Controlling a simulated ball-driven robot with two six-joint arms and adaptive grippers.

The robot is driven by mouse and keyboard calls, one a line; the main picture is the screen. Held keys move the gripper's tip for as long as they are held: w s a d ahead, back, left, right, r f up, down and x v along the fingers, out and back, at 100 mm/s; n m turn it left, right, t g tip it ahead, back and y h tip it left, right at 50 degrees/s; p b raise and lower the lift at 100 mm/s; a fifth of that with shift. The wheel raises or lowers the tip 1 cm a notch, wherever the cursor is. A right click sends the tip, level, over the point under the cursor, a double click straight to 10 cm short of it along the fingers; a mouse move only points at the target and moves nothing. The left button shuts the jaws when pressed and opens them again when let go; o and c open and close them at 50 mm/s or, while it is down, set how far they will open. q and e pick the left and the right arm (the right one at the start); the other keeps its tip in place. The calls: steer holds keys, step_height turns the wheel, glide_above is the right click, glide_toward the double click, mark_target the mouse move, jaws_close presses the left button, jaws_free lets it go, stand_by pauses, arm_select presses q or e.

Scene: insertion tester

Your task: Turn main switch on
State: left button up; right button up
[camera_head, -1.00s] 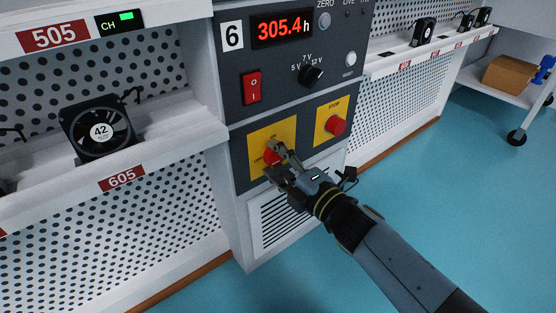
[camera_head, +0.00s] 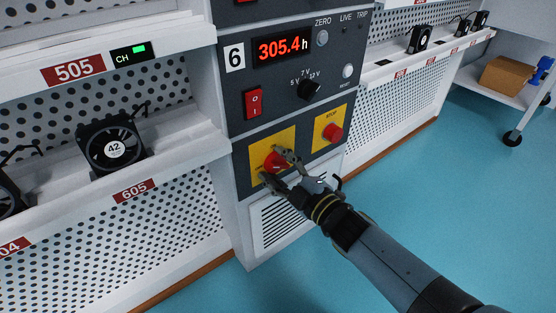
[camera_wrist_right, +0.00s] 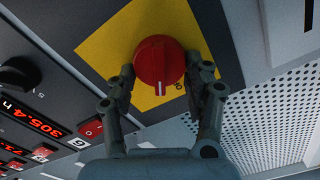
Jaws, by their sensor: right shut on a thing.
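The main switch is a red rotary knob (camera_head: 275,161) on a yellow plate (camera_head: 256,146), low on the dark control panel. In the right wrist view the knob (camera_wrist_right: 160,62) fills the upper middle, with a white mark at its lower edge. My right gripper (camera_head: 278,168) is at the knob, its fingers on either side. In the right wrist view the gripper (camera_wrist_right: 163,75) has its fingertips against the knob's sides, shut on it. Part of the plate's lettering is hidden by the gripper and knob. My left gripper is not in view.
A red stop button (camera_head: 333,133) sits on its own yellow plate to the right. Above are a red rocker switch (camera_head: 253,103), a black voltage knob (camera_head: 308,90) and a display (camera_head: 283,48) reading 305.4 h. A fan (camera_head: 112,147) stands on the left shelf.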

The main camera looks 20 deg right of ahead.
steer(key=m, duration=0.1)
steer(key=m+p, duration=0.1)
steer(key=shift+w+d+r+m, duration=0.1)
steer(key=shift+r+m, duration=0.15)
steer(key=shift+m, duration=0.15)
steer(key=m+p, duration=0.1)
steer(key=m, duration=0.1)
steer(key=shift+d+m+p, duration=0.1)
steer(key=shift+m+p, duration=0.2)
steer(key=shift+p, duration=0.1)
steer(key=m+p, duration=0.1)
steer(key=m, duration=0.3)
steer(key=shift+d, duration=0.15)
arm_select(q)
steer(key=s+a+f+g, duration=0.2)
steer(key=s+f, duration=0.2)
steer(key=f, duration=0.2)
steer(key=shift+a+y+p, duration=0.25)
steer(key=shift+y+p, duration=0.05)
steer(key=shift+p, duration=0.15)
arm_select(e)
steer(key=shift+m, duration=1.2)
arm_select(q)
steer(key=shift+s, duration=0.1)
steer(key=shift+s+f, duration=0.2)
